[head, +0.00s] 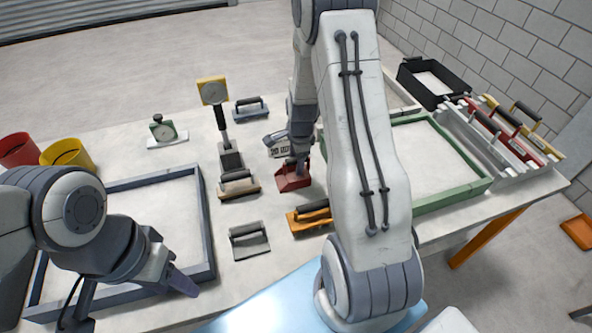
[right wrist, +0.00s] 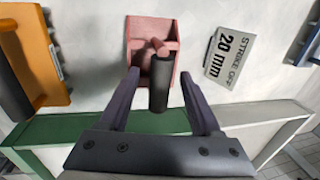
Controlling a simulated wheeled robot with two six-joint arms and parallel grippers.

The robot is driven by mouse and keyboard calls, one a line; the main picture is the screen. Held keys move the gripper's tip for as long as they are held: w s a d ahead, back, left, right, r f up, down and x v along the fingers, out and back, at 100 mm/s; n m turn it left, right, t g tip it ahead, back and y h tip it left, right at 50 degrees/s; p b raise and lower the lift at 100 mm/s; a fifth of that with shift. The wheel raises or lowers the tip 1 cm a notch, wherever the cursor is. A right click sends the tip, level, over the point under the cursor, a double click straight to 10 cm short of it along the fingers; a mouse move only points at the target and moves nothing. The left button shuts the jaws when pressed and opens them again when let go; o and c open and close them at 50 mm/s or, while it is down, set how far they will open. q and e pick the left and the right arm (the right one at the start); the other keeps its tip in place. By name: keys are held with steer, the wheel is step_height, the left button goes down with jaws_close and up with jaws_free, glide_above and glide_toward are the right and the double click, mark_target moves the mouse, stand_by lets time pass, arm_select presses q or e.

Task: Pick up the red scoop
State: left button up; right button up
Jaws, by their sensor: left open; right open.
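The red scoop (head: 293,180) lies on the white table near its middle, partly hidden by my right arm in the head view. In the right wrist view the scoop (right wrist: 142,36) shows its red tray and a dark handle (right wrist: 160,82) pointing back toward my gripper. My right gripper (right wrist: 160,88) is open, with one finger on each side of the handle. It also shows over the scoop in the head view (head: 300,158). My left gripper (head: 180,283) is open and empty above the front of the blue-grey framed sandbed at left.
A green-framed bed (head: 455,197) is at right, a blue-grey frame (head: 207,240) at left. A dial gauge (head: 212,92) stands behind.

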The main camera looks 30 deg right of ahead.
steer(key=shift+c, duration=0.2)
jaws_close()
steer(key=shift+w+r, duration=0.1)
steer(key=shift+r, duration=0.45)
steer(key=r, duration=0.2)
steer(key=s+r+b, duration=0.1)
steer(key=shift+d+r, duration=0.3)
steer(key=shift+d, duration=0.1)
steer(key=s+d+r+b, duration=0.1)
steer(key=s+d+r, duration=0.5)
steer(key=s, duration=0.2)
steer(key=shift+s+d+r, duration=0.15)
steer(key=shift+d+r, duration=0.05)
steer(key=shift+d, duration=0.05)
